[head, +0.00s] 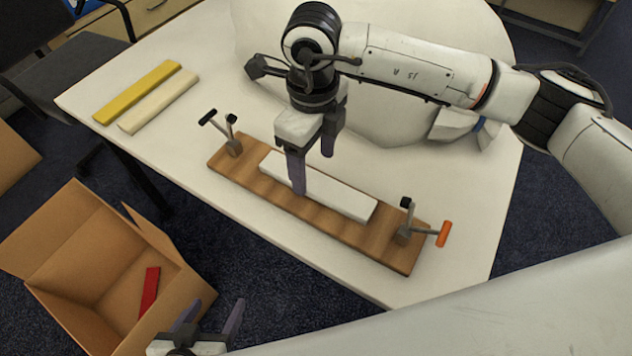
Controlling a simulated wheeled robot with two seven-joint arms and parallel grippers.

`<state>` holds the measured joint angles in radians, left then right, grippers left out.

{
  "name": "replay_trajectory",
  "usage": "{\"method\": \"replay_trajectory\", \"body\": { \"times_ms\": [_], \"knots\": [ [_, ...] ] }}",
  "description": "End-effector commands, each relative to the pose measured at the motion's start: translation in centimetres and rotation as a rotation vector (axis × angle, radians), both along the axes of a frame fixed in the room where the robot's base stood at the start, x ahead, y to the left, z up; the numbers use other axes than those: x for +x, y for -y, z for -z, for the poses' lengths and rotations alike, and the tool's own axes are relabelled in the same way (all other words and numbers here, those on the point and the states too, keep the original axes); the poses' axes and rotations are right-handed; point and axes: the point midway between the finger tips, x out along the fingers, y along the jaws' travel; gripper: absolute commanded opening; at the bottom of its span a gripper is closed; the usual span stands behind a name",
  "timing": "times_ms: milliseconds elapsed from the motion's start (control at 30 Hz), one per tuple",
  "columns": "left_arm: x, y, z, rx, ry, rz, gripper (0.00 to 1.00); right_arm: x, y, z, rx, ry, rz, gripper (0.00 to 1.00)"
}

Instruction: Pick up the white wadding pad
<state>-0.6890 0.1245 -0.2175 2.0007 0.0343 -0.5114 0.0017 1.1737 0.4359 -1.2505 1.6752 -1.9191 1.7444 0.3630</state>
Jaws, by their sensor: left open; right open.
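The white wadding pad (343,199) is a long flat strip lying on a wooden board (385,251) on the table. My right gripper (313,172) points down at the pad's left half, open. One finger shows in front of the pad and the other towards its far side; I cannot tell whether they touch it. The near finger hides a little of the pad. My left gripper (210,317) is open and empty at the bottom of the view, off the table and beside the cardboard box.
Clamps stand at the board's left end (233,146) and right end (405,235). A yellow strip (138,91) and a cream strip (158,102) lie at the table's left. The open cardboard box (75,240) on the floor holds a red strip (149,290).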

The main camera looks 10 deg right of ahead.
Motion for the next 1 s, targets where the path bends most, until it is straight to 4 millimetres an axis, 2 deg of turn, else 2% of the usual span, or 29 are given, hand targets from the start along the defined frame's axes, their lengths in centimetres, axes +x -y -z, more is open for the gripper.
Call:
{"method": "replay_trajectory", "body": {
  "times_ms": [333, 567, 667, 833, 1000],
  "knots": [
    [0.0, 0.0, -0.2, -0.001, 0.000, -0.001, 0.65, 0.0, 0.5, 4.6, 0.001, -0.004, 0.001, 0.66],
    [0.0, 0.0, -0.1, 0.000, -0.001, -0.001, 0.65, 0.0, 0.4, 4.9, 0.002, -0.001, 0.000, 0.66],
    [0.0, -0.1, -0.1, 0.000, -0.001, -0.001, 0.65, 0.0, 0.4, 4.9, 0.002, -0.001, -0.001, 0.52],
    [0.1, -0.1, -0.2, 0.001, 0.002, -0.002, 0.65, 0.0, 0.4, 4.8, 0.002, -0.001, -0.001, 0.23],
    [0.3, -0.1, -0.3, 0.001, 0.005, -0.001, 0.65, 0.0, 0.4, 4.8, 0.002, -0.001, -0.001, 0.22]
  ]
}}
